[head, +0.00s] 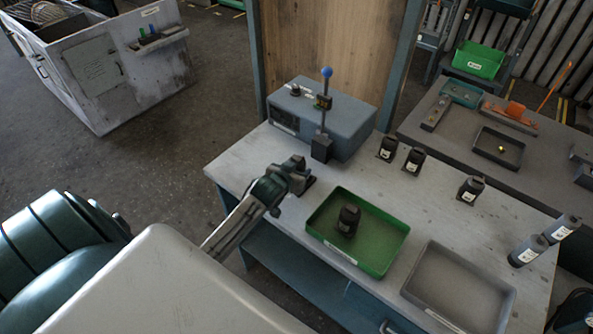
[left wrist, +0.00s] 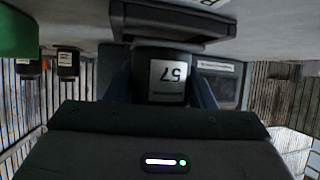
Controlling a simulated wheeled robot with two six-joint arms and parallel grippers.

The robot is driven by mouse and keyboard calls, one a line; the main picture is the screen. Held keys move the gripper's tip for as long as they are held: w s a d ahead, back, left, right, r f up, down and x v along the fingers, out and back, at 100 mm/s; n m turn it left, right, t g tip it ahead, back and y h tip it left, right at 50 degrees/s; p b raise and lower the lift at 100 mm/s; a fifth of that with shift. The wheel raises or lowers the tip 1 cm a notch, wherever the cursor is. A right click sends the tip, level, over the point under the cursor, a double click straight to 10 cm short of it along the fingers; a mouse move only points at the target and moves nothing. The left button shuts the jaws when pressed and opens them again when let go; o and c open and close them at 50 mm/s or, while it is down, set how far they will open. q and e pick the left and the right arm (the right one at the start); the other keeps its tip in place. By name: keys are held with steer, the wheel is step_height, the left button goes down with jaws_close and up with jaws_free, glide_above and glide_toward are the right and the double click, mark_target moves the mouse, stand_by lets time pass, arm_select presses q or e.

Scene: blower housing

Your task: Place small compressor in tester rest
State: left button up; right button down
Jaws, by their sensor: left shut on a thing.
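My left gripper (head: 296,174) is at the table's back left, in front of the tester (head: 325,120), a blue-grey box with a blue-knobbed lever. In the left wrist view, its fingers are shut on a small dark compressor (left wrist: 160,78) with a white label reading 57. In the head view the gripper mostly hides this compressor. A dark rest (left wrist: 172,22) shows right at the compressor's end in the left wrist view, which looks upside down. I cannot tell whether they touch. My right gripper is not in view.
A green tray (head: 395,250) holds one dark compressor (head: 348,220). A grey tray (head: 415,290) beside it is empty. Several dark and grey units, one of them here (head: 470,189), stand along the back and right of the table (head: 440,225). A second bench (head: 440,145) is behind.

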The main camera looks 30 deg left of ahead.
arm_select(q)
steer(key=shift+f, duration=0.55)
steer(key=shift+d, duration=0.1)
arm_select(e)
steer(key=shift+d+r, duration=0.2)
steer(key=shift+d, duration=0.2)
arm_select(q)
steer(key=o, duration=1.4)
steer(key=shift+f, duration=0.15)
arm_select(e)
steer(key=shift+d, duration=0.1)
arm_select(q)
steer(key=shift+s, duration=0.2)
steer(key=b+v, duration=0.2)
steer(key=v, duration=0.8)
steer(key=shift+s+b, duration=0.1)
steer(key=shift+b, duration=0.2)
steer(key=shift+v, duration=0.85)
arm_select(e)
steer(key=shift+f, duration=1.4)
